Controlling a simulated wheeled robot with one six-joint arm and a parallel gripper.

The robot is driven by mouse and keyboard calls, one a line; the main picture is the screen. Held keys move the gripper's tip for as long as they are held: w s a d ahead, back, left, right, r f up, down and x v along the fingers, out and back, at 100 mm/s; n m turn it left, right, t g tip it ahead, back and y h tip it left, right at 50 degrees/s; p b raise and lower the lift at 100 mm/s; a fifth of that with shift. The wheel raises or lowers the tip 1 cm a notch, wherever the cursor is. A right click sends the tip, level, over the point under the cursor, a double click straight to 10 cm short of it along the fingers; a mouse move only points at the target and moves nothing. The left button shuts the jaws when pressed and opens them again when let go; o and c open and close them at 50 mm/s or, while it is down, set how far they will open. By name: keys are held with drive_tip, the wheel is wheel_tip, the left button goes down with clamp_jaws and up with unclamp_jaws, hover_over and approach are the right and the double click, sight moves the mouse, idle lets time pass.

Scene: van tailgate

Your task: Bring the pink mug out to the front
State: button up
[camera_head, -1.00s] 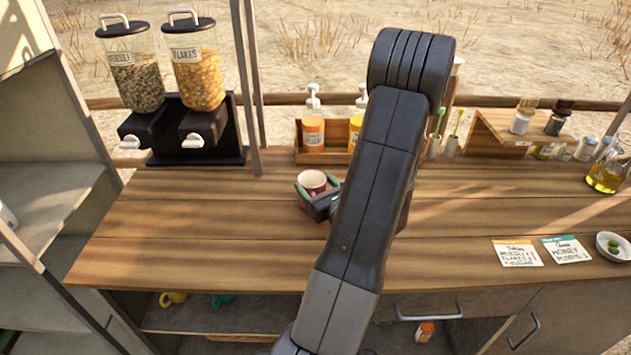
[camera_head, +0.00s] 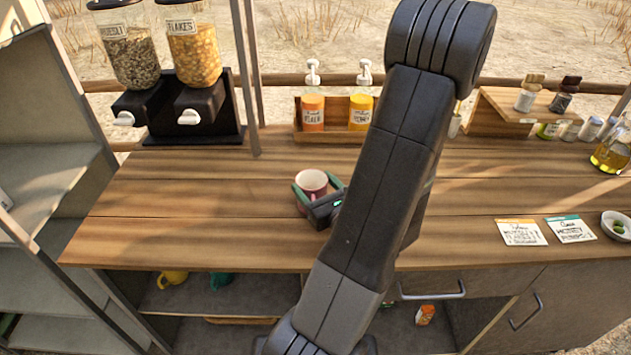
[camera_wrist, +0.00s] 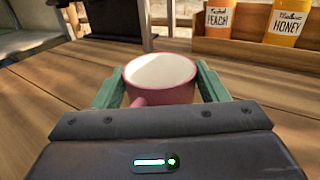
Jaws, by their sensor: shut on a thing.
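The pink mug (camera_head: 312,182) is on or just above the wooden counter, left of my arm; I cannot tell if its base touches. It is upright, with a pale inside. My gripper (camera_head: 318,192) is shut on it, with a green finger on each side. In the wrist view the pink mug (camera_wrist: 160,80) sits between the fingers of my gripper (camera_wrist: 160,88), its handle pointing toward the camera. The lower part of the mug is hidden by the gripper body.
Two cereal dispensers (camera_head: 180,70) stand at the back left. A wooden box (camera_head: 336,132) with peach and honey bottles is behind the mug. Cards (camera_head: 521,232) and a small bowl (camera_head: 617,226) lie at the right. The counter (camera_head: 190,225) left of the mug is clear. Shelves are below.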

drive_tip(key=shift+s, duration=0.25)
drive_tip(key=o, duration=1.1)
drive_tip(key=shift+s, duration=0.1)
drive_tip(key=shift+b+v, duration=0.55)
drive_tip(key=shift+v, duration=6.25)
drive_tip(key=p+x, duration=0.1)
drive_tip(key=x, duration=1)
drive_tip(key=shift+a, duration=0.1)
drive_tip(key=shift+x, duration=1.1)
drive_tip(key=shift+r, duration=0.1)
